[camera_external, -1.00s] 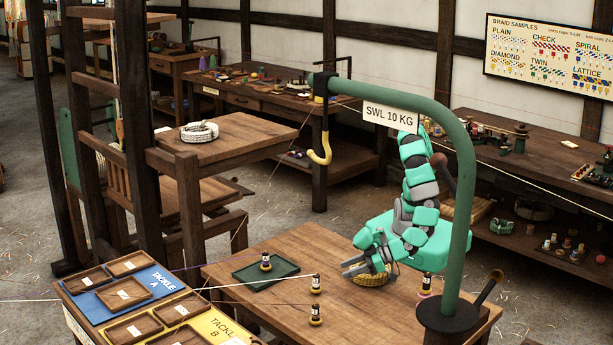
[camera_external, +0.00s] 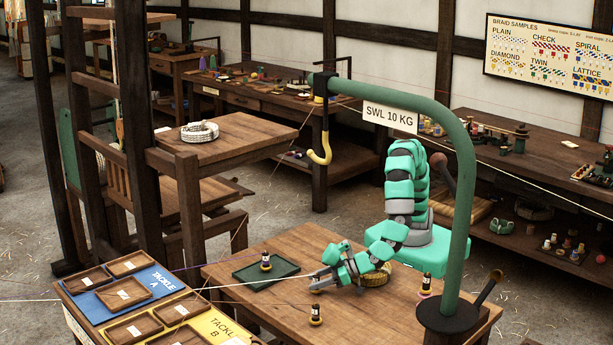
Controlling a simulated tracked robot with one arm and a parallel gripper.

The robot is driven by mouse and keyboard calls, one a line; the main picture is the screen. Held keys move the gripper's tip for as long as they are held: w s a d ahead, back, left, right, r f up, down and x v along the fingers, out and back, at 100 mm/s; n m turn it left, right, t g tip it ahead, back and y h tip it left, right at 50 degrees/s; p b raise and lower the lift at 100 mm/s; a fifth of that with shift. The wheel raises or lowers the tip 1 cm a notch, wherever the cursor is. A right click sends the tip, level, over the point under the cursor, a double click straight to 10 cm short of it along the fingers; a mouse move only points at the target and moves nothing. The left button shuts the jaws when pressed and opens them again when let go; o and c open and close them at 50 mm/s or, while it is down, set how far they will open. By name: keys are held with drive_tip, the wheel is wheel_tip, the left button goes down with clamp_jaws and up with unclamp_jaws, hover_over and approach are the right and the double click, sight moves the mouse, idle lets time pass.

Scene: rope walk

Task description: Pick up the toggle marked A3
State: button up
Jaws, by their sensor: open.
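Small dark toggles with yellowish bands stand on the wooden table. One toggle (camera_external: 266,261) is upright on the green tray (camera_external: 251,284). Another toggle (camera_external: 316,314) stands near the table's front edge, and a third toggle (camera_external: 426,284) is at the right by the green post. Their markings are too small to read, so I cannot tell which is A3. My gripper (camera_external: 317,282) is low over the table, right of the tray, open and pointing left. It covers the spot where a further toggle stood; whether that toggle is between the fingers I cannot tell.
A woven basket (camera_external: 376,275) sits behind my gripper, partly hidden by my arm. The green crane post (camera_external: 461,200) with a yellow hook (camera_external: 320,152) rises at the right. Pale lines stretch across the table. The compartment board (camera_external: 150,300) stands at the front left.

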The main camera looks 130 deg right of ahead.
drive_tip(key=shift+w+d, duration=0.15)
drive_tip(key=shift+w, duration=0.05)
clamp_jaws()
